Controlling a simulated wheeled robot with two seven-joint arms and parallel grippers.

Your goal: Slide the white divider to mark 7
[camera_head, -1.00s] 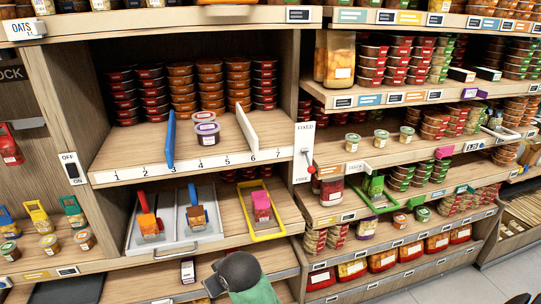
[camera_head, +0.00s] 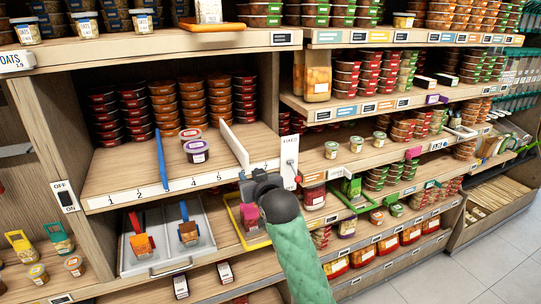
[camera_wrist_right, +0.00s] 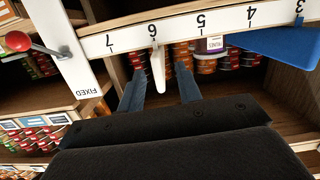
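The white divider (camera_head: 234,144) stands on the middle shelf, its front end at mark 6 of the numbered strip (camera_head: 150,191). In the right wrist view, which is upside down, the divider (camera_wrist_right: 158,68) lines up with the 6, and the 7 (camera_wrist_right: 111,41) is to its left. My right gripper (camera_head: 247,188) is in front of the strip near the shelf's right end. Its two blue-grey fingers (camera_wrist_right: 159,90) are apart, one on each side of the divider's end in the picture. Contact cannot be seen. My left gripper is not in view.
A blue divider (camera_head: 161,160) stands near mark 3. Stacked tubs (camera_head: 190,102) fill the back.

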